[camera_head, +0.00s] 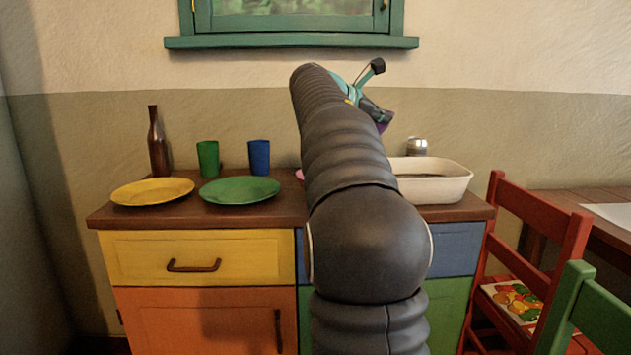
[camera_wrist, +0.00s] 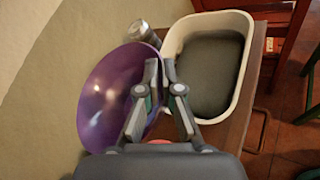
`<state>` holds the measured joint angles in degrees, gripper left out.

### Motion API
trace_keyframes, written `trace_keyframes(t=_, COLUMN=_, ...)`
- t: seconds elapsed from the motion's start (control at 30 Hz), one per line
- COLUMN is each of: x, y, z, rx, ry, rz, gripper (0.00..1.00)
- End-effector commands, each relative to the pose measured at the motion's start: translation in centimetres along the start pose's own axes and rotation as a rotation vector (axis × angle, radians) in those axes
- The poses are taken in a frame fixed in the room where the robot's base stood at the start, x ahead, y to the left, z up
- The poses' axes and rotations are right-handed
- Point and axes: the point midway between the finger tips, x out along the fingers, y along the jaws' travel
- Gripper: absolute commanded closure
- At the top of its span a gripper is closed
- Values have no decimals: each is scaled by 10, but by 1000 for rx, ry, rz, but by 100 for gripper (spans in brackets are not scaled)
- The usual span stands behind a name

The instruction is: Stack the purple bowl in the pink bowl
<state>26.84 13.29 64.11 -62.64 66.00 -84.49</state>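The purple bowl (camera_wrist: 105,100) fills the left-centre of the wrist view, tilted, with its right rim between the fingers. My gripper (camera_wrist: 161,70) is shut on that rim. In the head view only a sliver of the purple bowl (camera_head: 383,128) shows below my gripper (camera_head: 377,108), up in the air above the cabinet top. The pink bowl (camera_head: 299,174) is almost wholly hidden behind my arm in the head view. A small pink piece of it (camera_wrist: 160,142) shows low in the wrist view, beneath the gripper.
A white rectangular dish (camera_head: 435,188) and a metal canister (camera_head: 417,146) stand at the cabinet top's right. A yellow plate (camera_head: 153,191), green plate (camera_head: 239,190), bottle (camera_head: 158,145), green cup (camera_head: 208,158) and blue cup (camera_head: 259,156) stand at left. A red chair (camera_head: 540,225) stands right.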

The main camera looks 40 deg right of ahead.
Motion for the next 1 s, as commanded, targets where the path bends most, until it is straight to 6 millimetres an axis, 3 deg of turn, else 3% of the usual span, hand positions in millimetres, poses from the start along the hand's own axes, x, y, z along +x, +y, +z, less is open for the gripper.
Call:
trace_keyframes(t=0.4, x=-48, y=-4, z=-73, rx=-1, ry=-1, rz=-2, gripper=100)
trace_keyframes(t=0.6, x=-68, y=-5, z=-100, rx=0, ry=-1, rz=-1, gripper=100)
trace_keyframes(t=0.83, x=-71, y=-8, z=-112, rx=1, ry=-2, rz=-2, gripper=100)
trace_keyframes(t=1.0, x=-63, y=-19, z=-131, rx=-2, ry=-2, rz=-3, gripper=100)
